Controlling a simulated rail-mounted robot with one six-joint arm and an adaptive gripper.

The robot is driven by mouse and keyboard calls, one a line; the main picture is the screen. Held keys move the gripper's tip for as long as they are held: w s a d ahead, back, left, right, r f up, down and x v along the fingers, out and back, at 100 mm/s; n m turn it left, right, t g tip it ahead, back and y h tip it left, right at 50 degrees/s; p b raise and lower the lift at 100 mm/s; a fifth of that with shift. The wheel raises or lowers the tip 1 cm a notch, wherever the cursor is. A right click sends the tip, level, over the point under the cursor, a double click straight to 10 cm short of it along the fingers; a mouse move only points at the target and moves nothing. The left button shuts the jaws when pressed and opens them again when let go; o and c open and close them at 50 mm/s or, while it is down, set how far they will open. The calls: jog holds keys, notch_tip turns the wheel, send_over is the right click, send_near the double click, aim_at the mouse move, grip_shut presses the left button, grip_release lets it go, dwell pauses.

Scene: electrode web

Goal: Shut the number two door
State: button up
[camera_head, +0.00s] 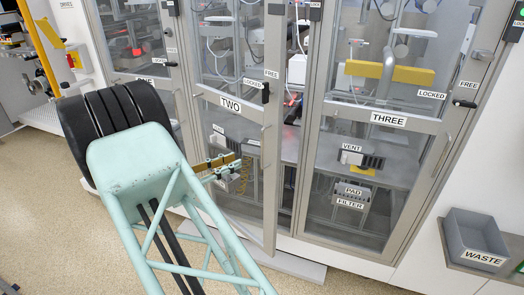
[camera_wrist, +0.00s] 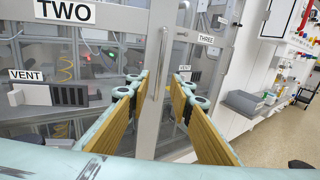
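The number two door (camera_head: 231,104), labelled TWO, is a glazed door in a grey metal frame. It stands ajar, with a gap along its right edge beside door three. It also shows in the wrist view (camera_wrist: 65,12). Its vertical bar handle (camera_wrist: 160,65) shows there between my gripper's fingers. My gripper (camera_head: 232,164) is in front of the door's lower part in the head view. In the wrist view my gripper (camera_wrist: 160,85) is open, its yellow-padded fingers apart. I cannot tell whether a finger touches the door. A black latch (camera_head: 265,92) sits on the door's right side.
Door three (camera_head: 388,119) stands to the right, with a black latch (camera_head: 464,103). A grey WASTE bin (camera_head: 474,240) is at the lower right. My arm covers part of door one's lower area. Speckled floor lies open in front of the cabinet.

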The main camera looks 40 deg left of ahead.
jog(key=b, duration=0.1)
send_over(262, 165)
jog(key=shift+w+a, duration=0.2)
jog(key=shift+w, duration=0.1)
dwell(0.5)
jog(key=shift+c, duration=0.5)
grip_shut()
